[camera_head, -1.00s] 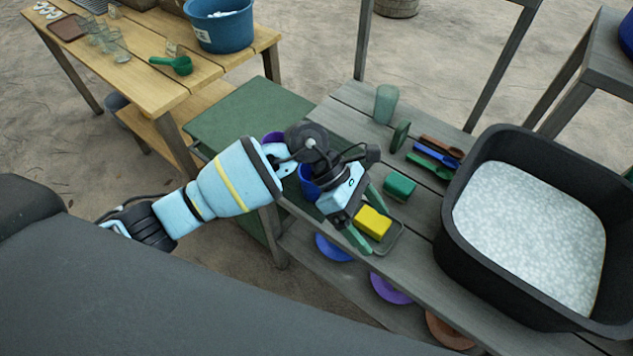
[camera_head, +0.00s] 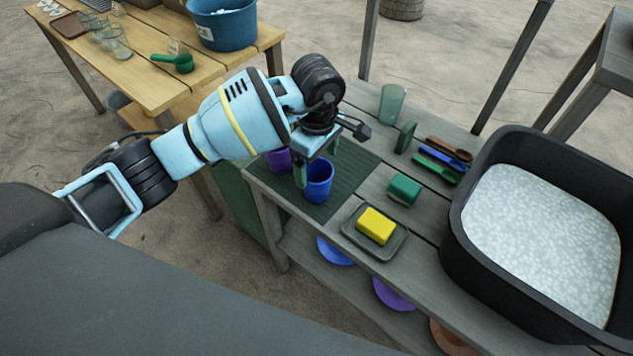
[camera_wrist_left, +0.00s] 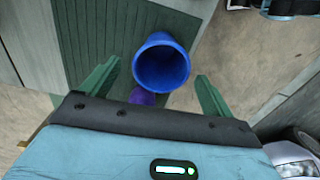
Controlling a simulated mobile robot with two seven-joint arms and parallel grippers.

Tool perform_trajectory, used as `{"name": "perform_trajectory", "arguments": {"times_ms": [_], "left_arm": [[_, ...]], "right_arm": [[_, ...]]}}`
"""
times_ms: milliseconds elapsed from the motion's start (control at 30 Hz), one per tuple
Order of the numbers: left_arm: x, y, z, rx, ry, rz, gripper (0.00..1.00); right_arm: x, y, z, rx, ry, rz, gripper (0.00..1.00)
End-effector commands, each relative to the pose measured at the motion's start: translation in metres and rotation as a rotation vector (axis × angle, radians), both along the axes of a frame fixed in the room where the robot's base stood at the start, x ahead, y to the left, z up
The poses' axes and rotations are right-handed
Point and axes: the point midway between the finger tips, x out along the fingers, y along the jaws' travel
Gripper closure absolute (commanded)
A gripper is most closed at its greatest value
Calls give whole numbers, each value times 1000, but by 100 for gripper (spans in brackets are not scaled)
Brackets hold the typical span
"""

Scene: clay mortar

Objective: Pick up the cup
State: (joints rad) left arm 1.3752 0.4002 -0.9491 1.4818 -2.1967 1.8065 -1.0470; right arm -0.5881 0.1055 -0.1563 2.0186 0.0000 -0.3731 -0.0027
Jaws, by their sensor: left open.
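A blue cup (camera_head: 319,185) stands upright on a dark green ribbed mat (camera_head: 345,168) on the grey bench. A purple cup (camera_head: 278,161) stands just left of it, partly hidden by my arm. My left gripper (camera_head: 316,160) is open, pointing down at the blue cup, with its green fingers just above or beside the rim. In the left wrist view, the open mouth of the blue cup (camera_wrist_left: 162,68) lies between the spread fingers of the gripper (camera_wrist_left: 158,72). The purple cup (camera_wrist_left: 142,97) shows partly behind it. I cannot tell whether the fingers touch the blue cup.
A clear tumbler (camera_head: 391,103) stands farther back. A large black tub (camera_head: 463,250) fills the bench's right side.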

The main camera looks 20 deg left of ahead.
Motion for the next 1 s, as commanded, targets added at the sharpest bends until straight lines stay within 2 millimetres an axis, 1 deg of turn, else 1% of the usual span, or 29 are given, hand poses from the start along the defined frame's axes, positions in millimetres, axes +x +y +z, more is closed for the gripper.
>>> {"name": "perform_trajectory", "arguments": {"times_ms": [167, 267, 367, 500, 633, 833, 867, 1000], "left_arm": [[0, 0, -4, -2, 0, 0, 13], [-2, 0, -15, -3, 2, 1, 13], [-3, 1, -30, -2, 3, 2, 13], [-2, 0, -47, -3, 1, 1, 13], [-2, 1, -53, -3, -2, 1, 13], [-2, 1, -53, -3, -2, 0, 13], [-2, 1, -53, -3, -2, 0, 15], [-2, 1, -53, -3, -2, 0, 33]], "right_arm": [[0, 0, 1, 0, -2, 0, 64], [2, 0, 3, 1, -5, 0, 64], [3, 0, 5, 1, -8, -1, 64], [2, 0, 4, 0, -7, -1, 64], [1, 0, 3, 0, -5, -1, 64], [1, 0, 3, 0, -4, -1, 64], [1, 0, 3, 0, -4, -1, 64], [1, 0, 3, 0, -3, -1, 64]]}}
